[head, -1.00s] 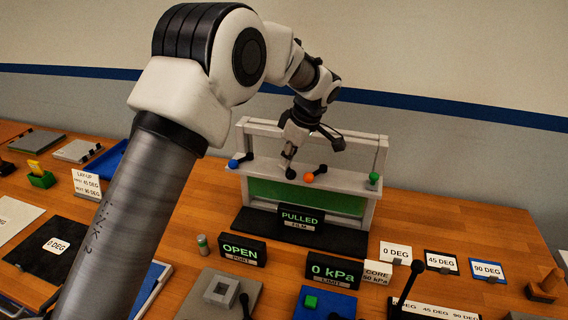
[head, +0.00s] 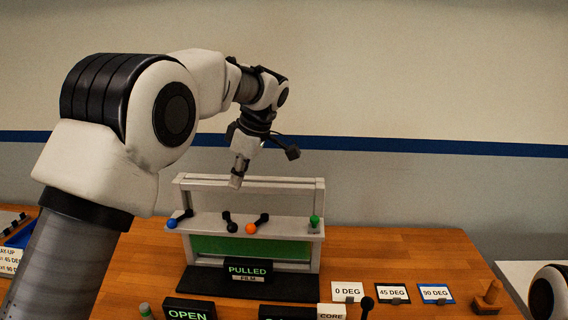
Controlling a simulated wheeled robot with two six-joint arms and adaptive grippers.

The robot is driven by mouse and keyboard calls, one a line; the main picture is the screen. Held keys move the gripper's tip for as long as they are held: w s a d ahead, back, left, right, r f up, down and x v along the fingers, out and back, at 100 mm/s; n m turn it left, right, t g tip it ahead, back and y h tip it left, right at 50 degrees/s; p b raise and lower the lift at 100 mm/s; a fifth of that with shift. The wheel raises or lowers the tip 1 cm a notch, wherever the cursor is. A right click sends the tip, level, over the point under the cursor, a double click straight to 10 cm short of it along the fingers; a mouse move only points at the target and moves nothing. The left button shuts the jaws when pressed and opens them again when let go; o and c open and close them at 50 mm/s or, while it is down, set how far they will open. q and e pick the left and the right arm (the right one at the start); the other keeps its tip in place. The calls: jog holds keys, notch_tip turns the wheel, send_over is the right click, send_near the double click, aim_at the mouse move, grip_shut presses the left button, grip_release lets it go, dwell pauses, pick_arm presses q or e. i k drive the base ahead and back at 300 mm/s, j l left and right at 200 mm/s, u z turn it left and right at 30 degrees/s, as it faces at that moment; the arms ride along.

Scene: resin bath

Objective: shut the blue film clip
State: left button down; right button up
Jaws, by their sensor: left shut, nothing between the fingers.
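The blue film clip (head: 171,223) is a blue ball on a short black lever at the left end of a pale frame (head: 290,228). Its lever slants up to the right. My right gripper is out of view.
Along the same rail are a black knob (head: 233,228), an orange knob (head: 250,229) and a green knob (head: 314,219). A "PULLED FILM" sign (head: 248,270) stands in front. Angle cards (head: 392,293) and a wooden piece (head: 488,297) are at right.

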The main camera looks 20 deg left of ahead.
aim_at(172, 222)
jog(key=k, duration=1)
